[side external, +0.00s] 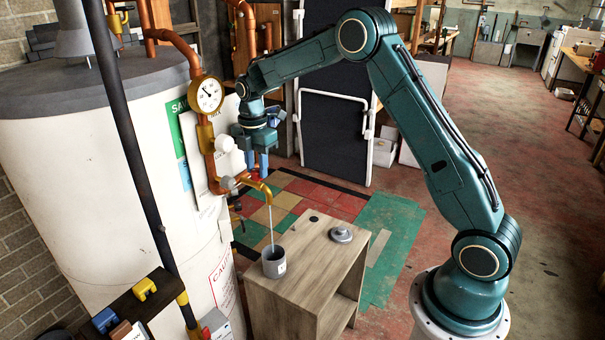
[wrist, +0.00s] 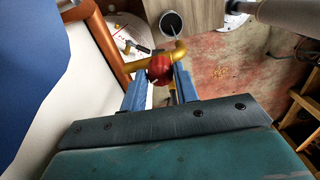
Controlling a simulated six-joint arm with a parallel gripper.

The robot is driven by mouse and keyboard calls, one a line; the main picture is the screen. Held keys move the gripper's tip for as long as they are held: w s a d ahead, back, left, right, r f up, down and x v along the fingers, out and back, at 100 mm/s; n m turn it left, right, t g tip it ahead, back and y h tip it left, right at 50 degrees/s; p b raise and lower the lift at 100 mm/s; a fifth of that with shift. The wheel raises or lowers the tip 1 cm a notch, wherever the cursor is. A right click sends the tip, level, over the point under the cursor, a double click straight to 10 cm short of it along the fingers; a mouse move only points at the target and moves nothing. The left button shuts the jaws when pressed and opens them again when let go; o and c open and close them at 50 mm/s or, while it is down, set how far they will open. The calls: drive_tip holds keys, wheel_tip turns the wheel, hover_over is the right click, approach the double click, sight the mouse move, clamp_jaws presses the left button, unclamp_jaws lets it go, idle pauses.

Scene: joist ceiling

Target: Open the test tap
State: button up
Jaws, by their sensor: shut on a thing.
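The test tap is a brass spout (side external: 258,187) on the copper pipe beside the white tank. In the wrist view its round red handle (wrist: 160,67) sits between the two blue fingers of my gripper (wrist: 162,76). The gripper is shut on this handle. A thin stream of water (side external: 271,225) runs from the spout into a grey cup (side external: 274,267). The cup also shows in the wrist view (wrist: 171,14).
The cup stands on a wooden cabinet (side external: 320,252) with a grey lid-like object (side external: 341,235). The white tank (side external: 90,190), copper pipe (side external: 205,155) and round gauge (side external: 206,94) are close on the left. A dark slanting pole (side external: 125,130) stands before the tank. Floor at right is open.

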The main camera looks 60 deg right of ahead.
sight(257, 170)
drive_tip(key=o, duration=1)
drive_tip(key=shift+r, duration=0.15)
wheel_tip(257, 170, up, 14)
drive_tip(key=shift+f, duration=0.2)
